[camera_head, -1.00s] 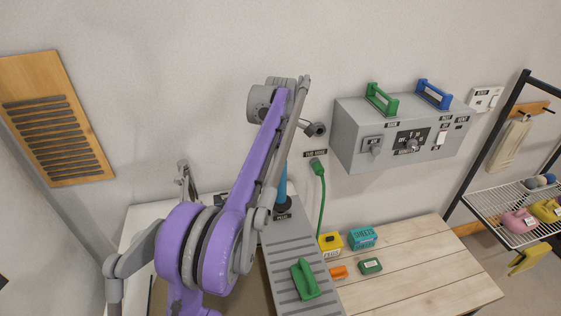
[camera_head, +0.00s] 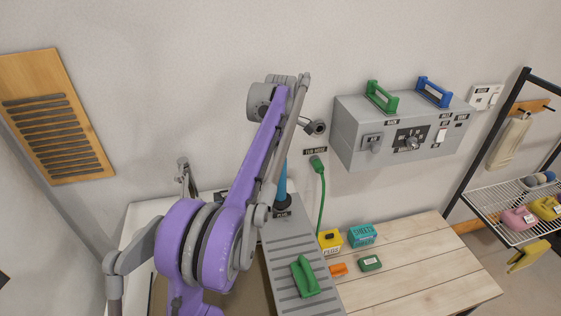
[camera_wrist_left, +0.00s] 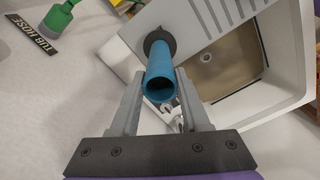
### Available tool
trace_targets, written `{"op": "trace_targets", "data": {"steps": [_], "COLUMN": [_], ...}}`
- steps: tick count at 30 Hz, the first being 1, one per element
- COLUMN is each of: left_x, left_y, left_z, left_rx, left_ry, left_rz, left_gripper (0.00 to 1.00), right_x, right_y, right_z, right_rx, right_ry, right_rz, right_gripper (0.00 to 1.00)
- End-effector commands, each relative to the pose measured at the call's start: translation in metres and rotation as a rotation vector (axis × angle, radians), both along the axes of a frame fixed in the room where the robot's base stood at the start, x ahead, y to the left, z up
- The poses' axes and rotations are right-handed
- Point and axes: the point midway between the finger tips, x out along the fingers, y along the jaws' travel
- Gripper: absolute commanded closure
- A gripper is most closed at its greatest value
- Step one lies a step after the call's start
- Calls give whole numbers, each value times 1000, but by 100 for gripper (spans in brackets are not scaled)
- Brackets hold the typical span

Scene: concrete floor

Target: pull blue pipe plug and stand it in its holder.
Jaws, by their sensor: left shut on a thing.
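The blue pipe plug (camera_wrist_left: 160,70) is a hollow blue tube. In the left wrist view its open end faces the camera, and its far end sits in a dark round collar (camera_wrist_left: 157,38) on the ribbed grey drainboard beside the sink. In the head view part of the blue pipe (camera_head: 282,183) shows behind my left arm, standing upright in the dark collar (camera_head: 283,202) by a small label. My left gripper (camera_wrist_left: 160,78) is shut on the pipe, one finger on each side. In the head view my arm hides it. My right gripper is not in view.
The sink basin (camera_wrist_left: 228,65) lies beside the drainboard (camera_head: 291,240). A green handle (camera_head: 305,277) lies on the drainboard. Small boxes stand on the wooden table (camera_head: 420,260).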

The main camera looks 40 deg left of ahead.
Motion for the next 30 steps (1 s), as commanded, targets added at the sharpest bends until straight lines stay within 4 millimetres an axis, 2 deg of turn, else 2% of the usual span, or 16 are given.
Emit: {"op": "trace_targets", "data": {"steps": [30], "left_x": [1], "left_y": [0], "left_z": [1], "left_rx": [0], "left_ry": [0], "left_rz": [-4], "left_gripper": [100], "right_x": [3], "right_y": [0], "right_z": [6], "right_rx": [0], "right_ry": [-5], "right_rz": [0], "right_gripper": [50]}}
